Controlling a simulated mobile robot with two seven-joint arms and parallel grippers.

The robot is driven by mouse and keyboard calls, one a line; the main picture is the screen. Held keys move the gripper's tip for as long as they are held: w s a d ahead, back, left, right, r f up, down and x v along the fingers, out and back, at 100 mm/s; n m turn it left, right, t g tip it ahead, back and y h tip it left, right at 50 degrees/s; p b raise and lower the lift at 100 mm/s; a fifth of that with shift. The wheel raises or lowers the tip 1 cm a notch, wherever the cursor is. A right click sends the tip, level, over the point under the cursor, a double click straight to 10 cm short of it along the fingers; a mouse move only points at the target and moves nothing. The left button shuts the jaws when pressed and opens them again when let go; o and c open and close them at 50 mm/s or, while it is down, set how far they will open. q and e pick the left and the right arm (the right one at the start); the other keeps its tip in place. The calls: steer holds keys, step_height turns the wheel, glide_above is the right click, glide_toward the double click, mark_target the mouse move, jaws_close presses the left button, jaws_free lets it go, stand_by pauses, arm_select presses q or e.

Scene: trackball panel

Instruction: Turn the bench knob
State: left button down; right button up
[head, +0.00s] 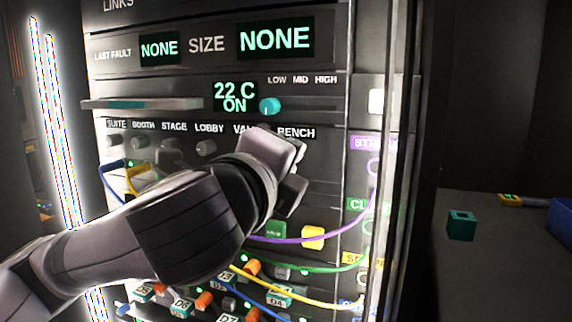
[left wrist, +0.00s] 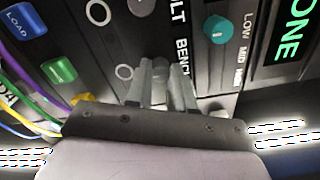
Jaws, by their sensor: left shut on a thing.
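The panel has a row of grey knobs under the labels SUITE, BOOTH, STAGE, LOBBY, a partly covered one and BENCH (head: 296,132). My left gripper (head: 295,172) is at the right end of this row, just below the BENCH label, and hides the knob there in the head view. In the left wrist view, the fingers of my left gripper (left wrist: 161,84) stand on either side of the grey bench knob (left wrist: 160,70), beside the BENCH label, and are shut on it. The knob's pointer is too covered to read. My right gripper is not in view.
A teal knob (head: 270,105) under LOW MID HIGH sits just above BENCH. A shelf-like handle (head: 140,104) sticks out at the left. Coloured cables, including a purple one (head: 290,238), hang below my arm. A vertical post (head: 405,150) stands at right.

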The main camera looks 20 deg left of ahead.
arm_select(q)
steer(key=shift+n, duration=0.7)
steer(key=c, duration=1)
jaws_free()
steer(key=s, duration=0.7)
steer(key=shift+a+b, duration=0.15)
steer(key=shift+b, duration=0.15)
